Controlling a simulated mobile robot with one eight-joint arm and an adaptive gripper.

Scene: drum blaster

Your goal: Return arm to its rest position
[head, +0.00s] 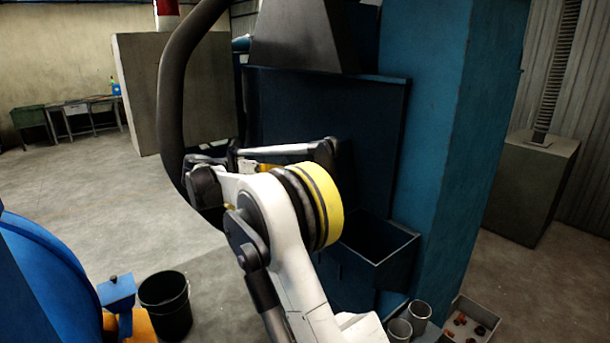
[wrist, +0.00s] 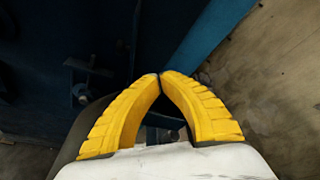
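My arm (head: 285,240), white with a yellow and black joint, is raised and bent in front of the blue blaster machine (head: 440,120). My gripper (wrist: 160,76) shows in the wrist view with its two yellow ribbed fingers meeting at the tips. It is shut, with nothing visible between the fingers. In the head view the gripper is mostly hidden behind my own arm. Dark blue machine parts (wrist: 60,40) lie beyond the fingertips in the wrist view, apart from them as far as I can tell.
A dark blue open box (head: 385,262) juts out from the machine. Metal cups (head: 419,315) and a tray of small parts (head: 459,333) stand at lower right. A black bucket (head: 166,305) and a blue drum (head: 45,275) are at lower left.

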